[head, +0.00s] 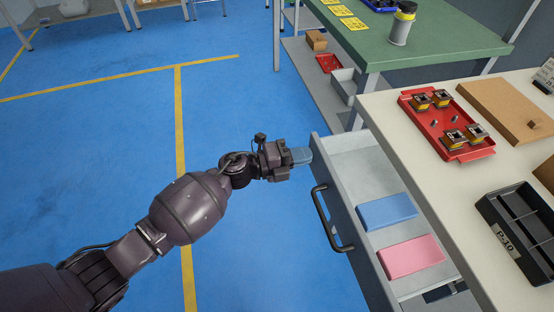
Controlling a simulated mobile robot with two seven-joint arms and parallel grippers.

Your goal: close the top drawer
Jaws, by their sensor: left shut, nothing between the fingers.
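The top drawer (366,243) is pulled out from under the pale worktop at the right. Its grey front faces left and carries a dark bar handle (326,218). A blue box (386,211) and a pink box (410,257) lie inside. My left gripper (301,156) is shut and empty, at the far end of the drawer front, beyond the handle. Its fingertips are close to the drawer's far top corner; I cannot tell whether they touch it. My right gripper is not in view.
The worktop (389,116) holds a red tray (463,144) with metal parts, a brown board (506,110) and a black bin (518,232). A green-topped table (420,42) with a lower shelf stands behind. The blue floor (255,235) left of the drawer is clear.

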